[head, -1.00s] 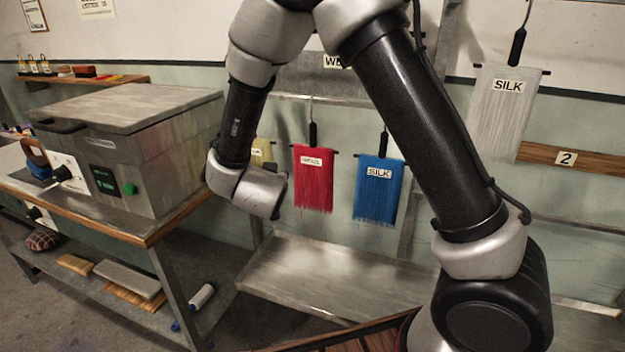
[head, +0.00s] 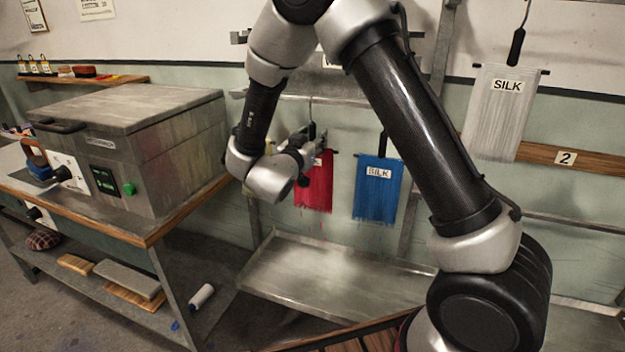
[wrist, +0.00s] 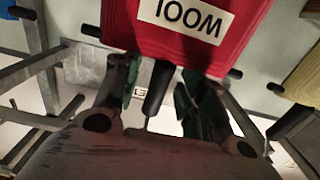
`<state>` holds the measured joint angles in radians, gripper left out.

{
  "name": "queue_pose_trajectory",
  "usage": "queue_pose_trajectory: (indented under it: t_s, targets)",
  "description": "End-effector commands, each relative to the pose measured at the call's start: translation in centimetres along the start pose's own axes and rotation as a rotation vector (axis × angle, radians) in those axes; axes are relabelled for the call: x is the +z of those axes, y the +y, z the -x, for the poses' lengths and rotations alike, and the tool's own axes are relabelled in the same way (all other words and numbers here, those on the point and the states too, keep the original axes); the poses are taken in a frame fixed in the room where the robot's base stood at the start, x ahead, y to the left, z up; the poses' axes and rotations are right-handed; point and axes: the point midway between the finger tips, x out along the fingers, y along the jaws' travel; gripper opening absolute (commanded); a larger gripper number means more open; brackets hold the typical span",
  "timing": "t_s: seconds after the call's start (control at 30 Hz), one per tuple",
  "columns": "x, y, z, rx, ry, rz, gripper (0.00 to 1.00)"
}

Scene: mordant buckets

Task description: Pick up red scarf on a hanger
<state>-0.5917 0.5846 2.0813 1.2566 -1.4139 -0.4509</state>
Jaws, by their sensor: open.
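The red scarf (head: 315,188) hangs on a black hanger over the metal drip tray in the head view, partly covered by my wrist. In the wrist view the red scarf (wrist: 120,28) appears upside down with a white WOOL label. The hanger's black handle (wrist: 158,88) shows between my fingers. My gripper (wrist: 162,95) is open, with a finger on either side of the handle. I cannot tell whether either finger touches it. In the head view my gripper (head: 310,142) is at the hanger's height, partly hidden by my wrist.
A blue scarf (head: 378,190) labelled SILK hangs just right of the red one. A yellow scarf (wrist: 304,75) is at the wrist view's right edge. A white SILK scarf (head: 500,115) hangs farther right. The metal tray (head: 330,280) below is bare. A grey vat (head: 165,150) stands left.

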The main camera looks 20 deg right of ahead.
Motion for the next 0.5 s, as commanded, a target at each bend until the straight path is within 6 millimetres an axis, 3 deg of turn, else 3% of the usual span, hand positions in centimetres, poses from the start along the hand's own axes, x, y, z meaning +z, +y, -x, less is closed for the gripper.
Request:
queue_pose_trajectory:
  t_s: [0.17,0.4,0.5]
  targets:
    - [0.02,-0.02,-0.01,-0.001,-0.001,0.0,0.41]
    - [0.02,-0.02,0.01,-0.001,-0.001,0.0,0.0]
    - [0.02,-0.02,0.02,-0.001,-0.001,0.0,0.0]
